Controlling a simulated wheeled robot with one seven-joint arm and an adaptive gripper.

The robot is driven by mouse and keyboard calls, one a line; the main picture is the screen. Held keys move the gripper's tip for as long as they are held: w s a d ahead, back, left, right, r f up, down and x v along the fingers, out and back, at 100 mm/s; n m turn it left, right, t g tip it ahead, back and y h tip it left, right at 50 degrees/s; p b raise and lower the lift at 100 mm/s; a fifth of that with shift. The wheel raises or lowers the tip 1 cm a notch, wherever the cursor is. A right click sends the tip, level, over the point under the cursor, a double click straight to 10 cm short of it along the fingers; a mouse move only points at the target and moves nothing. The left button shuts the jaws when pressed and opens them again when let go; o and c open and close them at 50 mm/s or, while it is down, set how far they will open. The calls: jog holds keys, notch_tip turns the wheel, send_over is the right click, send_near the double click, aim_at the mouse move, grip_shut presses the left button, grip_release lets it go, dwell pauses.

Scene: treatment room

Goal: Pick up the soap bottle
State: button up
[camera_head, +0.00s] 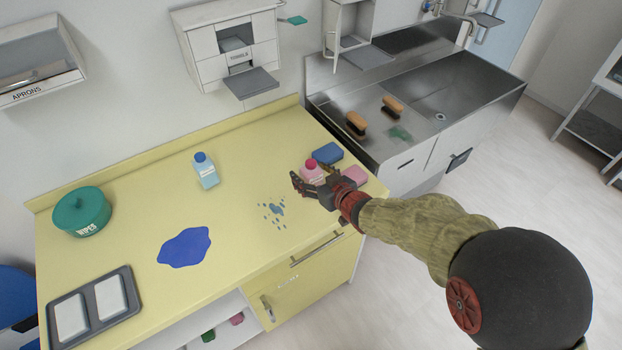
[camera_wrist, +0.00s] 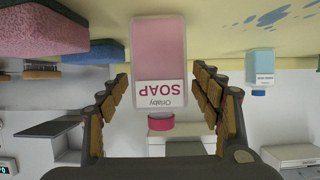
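The soap bottle (camera_head: 313,173) is pink with a dark pink cap and stands on the yellow counter near its right end. In the wrist view the soap bottle (camera_wrist: 158,50) appears upside down, with a white label reading SOAP. My gripper (camera_head: 307,179) is at the bottle, and its near parts hide some of it in the head view. In the wrist view my gripper (camera_wrist: 161,72) is open, with one finger on each side of the bottle. A narrow gap shows between each finger and the bottle.
A blue sponge (camera_head: 328,153) and a pink sponge (camera_head: 354,175) lie close beside the bottle. A light blue bottle (camera_head: 206,171), a green wipes tub (camera_head: 82,212) and a grey tray (camera_head: 50,320) stand farther left. Blue spills (camera_head: 184,247) mark the counter (camera_head: 130,205).

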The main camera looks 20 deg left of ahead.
jog(key=shift+c, duration=1.3)
jog(key=c, duration=1.2)
jog(key=shift+c, duration=0.8)
jog(key=shift+r, duration=0.1)
